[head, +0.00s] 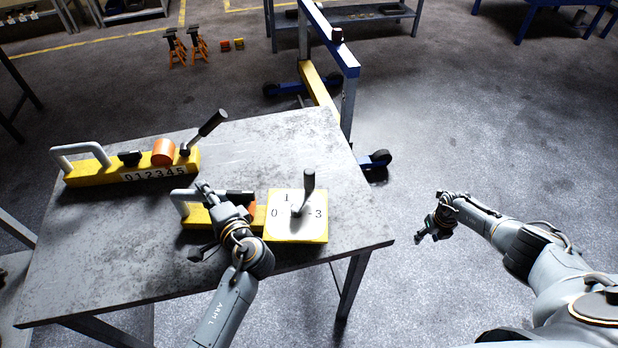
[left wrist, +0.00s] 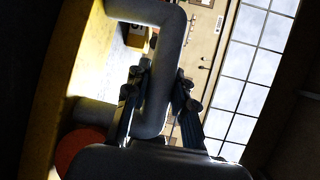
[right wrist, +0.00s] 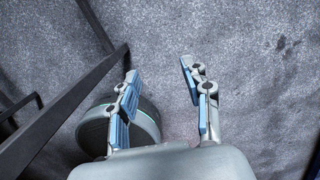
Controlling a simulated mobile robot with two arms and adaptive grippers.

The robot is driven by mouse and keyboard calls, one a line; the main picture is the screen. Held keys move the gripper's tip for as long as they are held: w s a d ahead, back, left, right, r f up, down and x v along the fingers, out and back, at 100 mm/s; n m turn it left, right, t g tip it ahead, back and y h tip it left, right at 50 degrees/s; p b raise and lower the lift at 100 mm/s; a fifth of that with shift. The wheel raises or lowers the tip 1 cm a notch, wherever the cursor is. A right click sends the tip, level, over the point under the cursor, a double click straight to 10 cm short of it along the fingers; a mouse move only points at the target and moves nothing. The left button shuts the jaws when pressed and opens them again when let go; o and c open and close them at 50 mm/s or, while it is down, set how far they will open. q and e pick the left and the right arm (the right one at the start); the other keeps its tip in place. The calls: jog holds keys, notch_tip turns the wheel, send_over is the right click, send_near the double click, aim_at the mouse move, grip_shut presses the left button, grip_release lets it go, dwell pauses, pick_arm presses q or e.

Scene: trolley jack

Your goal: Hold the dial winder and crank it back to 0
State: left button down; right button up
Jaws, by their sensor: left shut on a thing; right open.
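The dial winder is a yellow block with a grey side handle (head: 180,202) and a square white dial face (head: 285,228) marked 0 at left, 1 at top and 3 at right. Its crank (head: 309,188) has an upright dark grip and stands at the upper right of the dial, between 1 and 3; any mark there is hidden. My left gripper (head: 203,192) is shut on the grey handle, whose bar shows between the fingers in the left wrist view (left wrist: 165,80). My left arm hides part of the block. My right gripper (head: 430,230) is open and empty, off the table's right side; its fingers show apart (right wrist: 160,70).
Another yellow winder (head: 90,174), marked 0 to 5, with an orange drum and a crank, lies further back on the grey metal table (head: 110,270). A blue wheeled frame (head: 348,65) stands behind the table. The table's right front corner is clear. Open floor lies to the right.

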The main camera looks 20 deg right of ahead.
jog(key=w+a+r+n+t+y, duration=0.1)
jog(key=w+a+r+n+t, duration=0.1)
jog(key=w+a+r, duration=0.6)
jog(key=w+a+r+n+t+y, duration=0.1)
jog(key=w+a+r+t+y, duration=0.1)
jog(key=w+r, duration=0.65)
jog(key=w+a+r+n+t+y, duration=0.2)
jog(key=w+a+r+n, duration=0.2)
jog(key=w+a+r, duration=0.8)
jog(key=a+r+n+y, duration=0.1)
jog(key=a+r, duration=0.3)
jog(key=r, duration=0.3)
jog(key=n+g+h, duration=0.4)
jog(key=g+h, duration=0.2)
jog(key=g, duration=0.1)
send_near(309, 179)
jog(key=shift+w+d, duration=0.15)
jog(key=shift+w, duration=0.9)
jog(key=shift+s+d+f, duration=0.1)
jog(key=shift+s, duration=0.15)
notch_tip(309, 179, down, 12)
jog(key=shift+r, duration=0.15)
grip_shut()
